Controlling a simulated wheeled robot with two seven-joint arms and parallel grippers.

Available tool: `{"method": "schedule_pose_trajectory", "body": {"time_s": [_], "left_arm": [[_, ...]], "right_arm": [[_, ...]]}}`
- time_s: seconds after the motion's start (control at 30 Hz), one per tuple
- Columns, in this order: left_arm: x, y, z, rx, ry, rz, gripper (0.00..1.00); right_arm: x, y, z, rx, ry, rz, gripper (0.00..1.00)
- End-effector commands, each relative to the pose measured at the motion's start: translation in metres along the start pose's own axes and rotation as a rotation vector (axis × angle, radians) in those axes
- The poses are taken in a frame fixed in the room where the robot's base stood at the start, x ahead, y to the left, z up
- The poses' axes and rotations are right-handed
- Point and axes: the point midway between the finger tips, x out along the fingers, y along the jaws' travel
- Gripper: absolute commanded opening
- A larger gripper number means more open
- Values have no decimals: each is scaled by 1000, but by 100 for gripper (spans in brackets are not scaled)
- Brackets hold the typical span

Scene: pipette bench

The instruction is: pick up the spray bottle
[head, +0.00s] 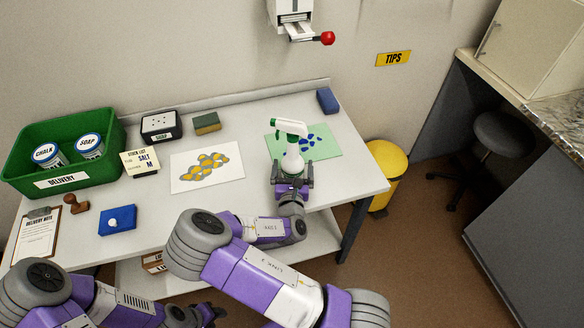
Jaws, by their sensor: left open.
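A green delivery crate (65,181) with chalk and soap tubs stands at the left. A yellow bin (387,173) stands right of the table.

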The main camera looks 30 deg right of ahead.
Motion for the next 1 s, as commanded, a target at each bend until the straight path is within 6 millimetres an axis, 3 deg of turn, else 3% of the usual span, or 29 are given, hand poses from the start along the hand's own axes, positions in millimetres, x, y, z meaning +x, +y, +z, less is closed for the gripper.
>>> {"method": "schedule_pose_trajectory", "body": {"time_s": [0.13,0.37,0.9,1.0], "left_arm": [[2,-1,0,0,0,0,43],[2,-1,0,0,0,0,43],[2,-1,0,0,0,0,43],[2,-1,0,0,0,0,43]], "right_arm": [[15,0,0,2,0,-1,100],[16,0,1,0,0,1,100],[16,0,1,1,-1,0,21],[16,0,2,2,-5,0,13]]}}
